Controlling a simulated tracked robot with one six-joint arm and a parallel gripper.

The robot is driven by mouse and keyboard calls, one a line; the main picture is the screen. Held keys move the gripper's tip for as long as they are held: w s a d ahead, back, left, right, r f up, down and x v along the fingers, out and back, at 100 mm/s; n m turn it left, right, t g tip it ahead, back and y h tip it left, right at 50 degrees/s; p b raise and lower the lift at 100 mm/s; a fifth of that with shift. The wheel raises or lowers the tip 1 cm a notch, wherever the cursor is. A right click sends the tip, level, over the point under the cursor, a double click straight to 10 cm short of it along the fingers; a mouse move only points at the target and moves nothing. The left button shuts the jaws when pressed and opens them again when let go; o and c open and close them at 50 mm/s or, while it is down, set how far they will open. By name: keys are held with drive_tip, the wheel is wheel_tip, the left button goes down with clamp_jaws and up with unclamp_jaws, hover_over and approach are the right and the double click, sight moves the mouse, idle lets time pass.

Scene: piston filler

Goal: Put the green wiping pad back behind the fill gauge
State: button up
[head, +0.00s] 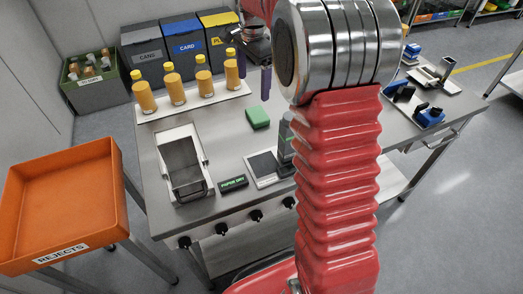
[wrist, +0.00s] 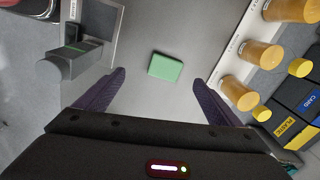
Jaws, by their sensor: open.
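The green wiping pad (head: 257,117) lies flat on the steel table, with bare steel around it. In the wrist view the pad (wrist: 165,66) lies beyond the fingertips, between their lines. My gripper (head: 254,73) is open and empty above the table, partly hidden by my arm in the head view; its two purple fingers (wrist: 158,77) are spread wide in the wrist view. A grey upright post (head: 286,138), perhaps the fill gauge, stands right of and nearer than the pad, partly hidden by my arm. In the wrist view this post (wrist: 72,60) shows a green mark.
Several orange bottles with yellow caps (head: 203,78) stand on a white strip at the back left. A flat scale (head: 263,167) sits beside the post. A steel tray (head: 183,165) and a small green-lettered sign (head: 233,184) are at the front left. An orange rejects bin (head: 70,190) stands left.

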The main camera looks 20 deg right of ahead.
drive_tip(key=s+a+r+n+t, duration=0.1)
drive_tip(key=s+a+r+n, duration=0.3)
drive_tip(key=s, duration=0.4)
drive_tip(key=s+a+r+n+t, duration=0.1)
drive_tip(key=s+a+r+n, duration=0.25)
drive_tip(key=s, duration=0.45)
drive_tip(key=s+a+f+n+t, duration=0.1)
drive_tip(key=s+f+n, duration=0.1)
drive_tip(key=s+n, duration=0.2)
drive_tip(key=s+a+f+n+t, duration=0.1)
drive_tip(key=s+n, duration=0.3)
drive_tip(key=s, duration=0.7)
drive_tip(key=shift+s+a+f+t, duration=0.2)
drive_tip(key=shift+a+f+t, duration=0.2)
drive_tip(key=shift+a+f, duration=0.25)
